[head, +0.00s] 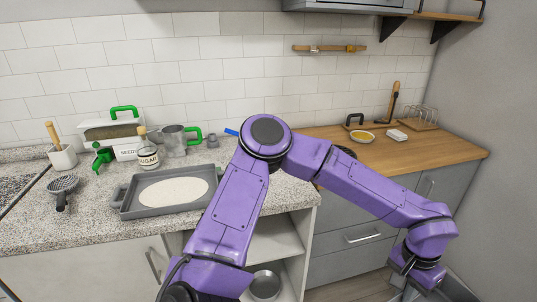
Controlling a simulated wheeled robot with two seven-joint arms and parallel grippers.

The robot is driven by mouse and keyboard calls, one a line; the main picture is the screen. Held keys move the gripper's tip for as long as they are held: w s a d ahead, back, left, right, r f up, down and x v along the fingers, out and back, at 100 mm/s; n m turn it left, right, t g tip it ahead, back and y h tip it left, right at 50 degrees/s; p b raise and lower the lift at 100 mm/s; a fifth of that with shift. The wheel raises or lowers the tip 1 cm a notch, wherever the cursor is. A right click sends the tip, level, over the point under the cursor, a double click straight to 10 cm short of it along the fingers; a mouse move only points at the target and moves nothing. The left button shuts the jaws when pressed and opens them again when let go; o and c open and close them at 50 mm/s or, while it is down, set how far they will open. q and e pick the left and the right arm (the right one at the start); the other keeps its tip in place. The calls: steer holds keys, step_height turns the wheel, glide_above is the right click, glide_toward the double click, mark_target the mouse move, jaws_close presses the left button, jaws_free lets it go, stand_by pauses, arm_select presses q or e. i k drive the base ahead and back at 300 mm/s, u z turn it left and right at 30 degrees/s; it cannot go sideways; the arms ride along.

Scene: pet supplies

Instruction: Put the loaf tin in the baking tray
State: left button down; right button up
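The grey baking tray (127,205) lies on the speckled counter at the left, with a handle at each end and a pale, flat oval patch inside it. I cannot make out a loaf tin for certain. A grey, straight-edged shape at the lower right, beside and below my gripper, is cut off by the frame, and I cannot tell what it is. My purple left arm bends over the counter edge and reaches down to the right. Its gripper (411,272) is low in front of the grey drawers, and its fingers are too unclear to read. My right gripper is out of view.
A sugar jar (148,155), a metal jug (173,141), a seeds box (125,139) and a green scoop (103,158) stand behind the tray. A round metal pan (264,286) sits on the open shelf below.

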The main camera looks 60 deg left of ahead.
mark_target(166, 192)
steer(key=u, duration=0.3)
steer(key=i, duration=0.3)
steer(key=u, duration=2.4)
